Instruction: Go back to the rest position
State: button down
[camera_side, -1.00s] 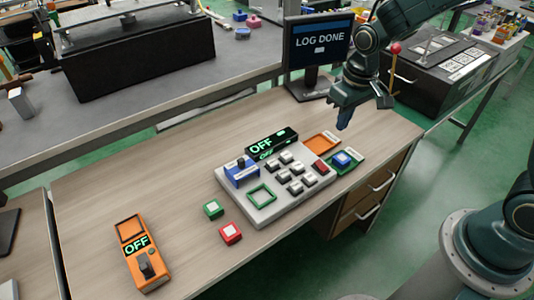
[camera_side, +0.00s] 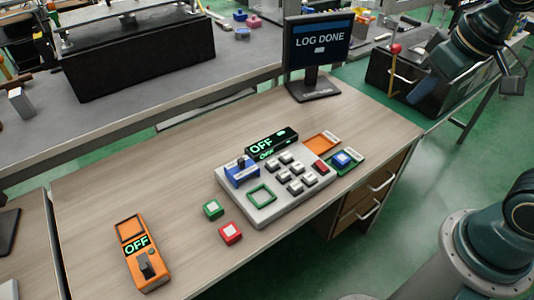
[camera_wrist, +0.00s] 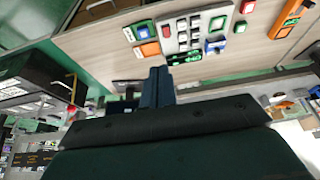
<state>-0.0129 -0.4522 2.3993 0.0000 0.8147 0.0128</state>
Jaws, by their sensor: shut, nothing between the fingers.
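My gripper (camera_side: 418,92) is shut and empty, up at the right of the side view, clear of the table and the panel. Its shut fingers also show in the wrist view (camera_wrist: 157,88). The grey control panel (camera_side: 285,208) lies on the wooden table, with an "OFF" display (camera_side: 271,142), several keys, and a blue lever unit (camera_side: 241,172). A blue block (camera_side: 341,159) sits in the green-framed square at its right. The monitor (camera_side: 318,42) reads "LOG DONE". The panel also shows upside down in the wrist view (camera_wrist: 183,36).
An orange switch box (camera_side: 139,256) reading "OFF" stands at the table's front left. A green block (camera_side: 213,210) and a red block (camera_side: 230,233) lie beside the panel. A black case (camera_side: 145,50) stands on the back bench.

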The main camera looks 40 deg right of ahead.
jog(key=s+r+t, duration=0.1)
jog(key=s, duration=0.5)
jog(key=shift+s+d+r, duration=0.15)
jog(key=shift+s+r, duration=0.05)
jog(key=shift+r, duration=0.1)
dwell(0.8)
